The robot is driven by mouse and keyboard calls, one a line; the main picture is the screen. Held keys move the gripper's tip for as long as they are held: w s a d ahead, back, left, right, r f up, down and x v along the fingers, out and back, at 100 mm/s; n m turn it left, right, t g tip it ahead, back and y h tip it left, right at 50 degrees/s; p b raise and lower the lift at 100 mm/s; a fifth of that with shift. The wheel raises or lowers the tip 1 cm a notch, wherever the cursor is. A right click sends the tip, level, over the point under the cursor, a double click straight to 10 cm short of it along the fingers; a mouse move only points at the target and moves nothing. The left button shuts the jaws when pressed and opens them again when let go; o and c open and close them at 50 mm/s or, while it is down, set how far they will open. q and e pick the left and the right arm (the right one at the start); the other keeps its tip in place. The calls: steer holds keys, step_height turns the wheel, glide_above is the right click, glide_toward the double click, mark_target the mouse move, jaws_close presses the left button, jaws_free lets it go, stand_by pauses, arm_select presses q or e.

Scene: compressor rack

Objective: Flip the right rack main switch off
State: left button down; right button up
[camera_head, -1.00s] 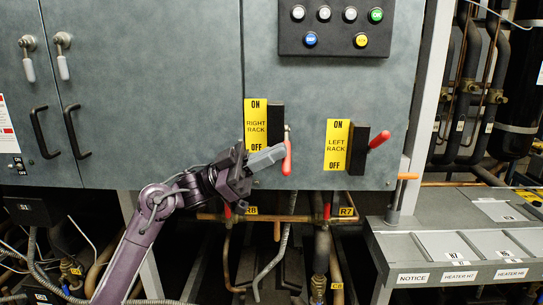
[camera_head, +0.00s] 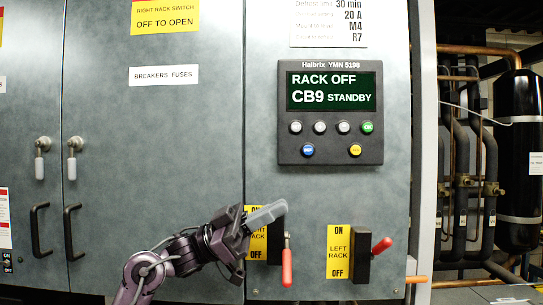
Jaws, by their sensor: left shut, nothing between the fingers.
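The right rack main switch is a black block (camera_head: 274,250) beside a yellow ON/OFF label (camera_head: 257,255). Its red handle (camera_head: 287,268) hangs straight down toward the OFF end. My left gripper (camera_head: 267,214) is shut and empty, in front of the upper part of the switch and its label. Its fingertips are above the red handle and clear of it. The gripper hides part of the right rack label. The display (camera_head: 334,91) above reads RACK OFF, CB9 STANDBY. My right gripper is not in view.
The left rack switch (camera_head: 363,254) is close to the right, with its red handle (camera_head: 381,245) sticking out to the right and slightly up. A button panel (camera_head: 330,150) sits above. Cabinet door handles (camera_head: 71,232) are at the left; pipes (camera_head: 462,170) are at the right.

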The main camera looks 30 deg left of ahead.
arm_select(q)
step_height(320, 180, up, 11)
steer(key=shift+f, duration=0.2)
stand_by(0.6)
